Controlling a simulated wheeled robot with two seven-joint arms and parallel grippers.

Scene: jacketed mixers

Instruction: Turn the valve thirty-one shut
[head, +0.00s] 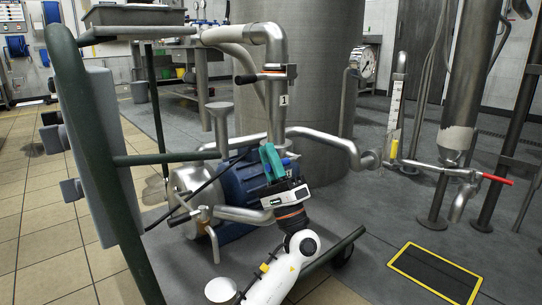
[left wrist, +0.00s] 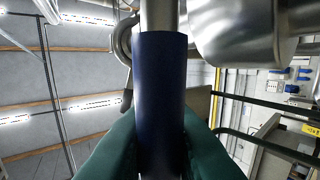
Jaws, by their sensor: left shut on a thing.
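My left gripper (head: 272,160), with teal fingers, is in front of the blue motor in the head view. In the left wrist view its two teal fingers (left wrist: 160,150) are shut on a blue handle grip (left wrist: 162,90), one on each side. A metal stem (left wrist: 160,15) runs on from the end of the grip. In the head view the gripper hides most of this handle. A white tag (head: 284,100) hangs on the vertical pipe above, and only a "1" can be read on it. I cannot read a "31" anywhere. My right gripper is not in view.
A blue motor (head: 245,190) stands behind my gripper, and a green-framed cart (head: 105,160) is at left. A red-handled lever (head: 497,179) is at right. A yellow-edged floor mat (head: 435,273) lies front right.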

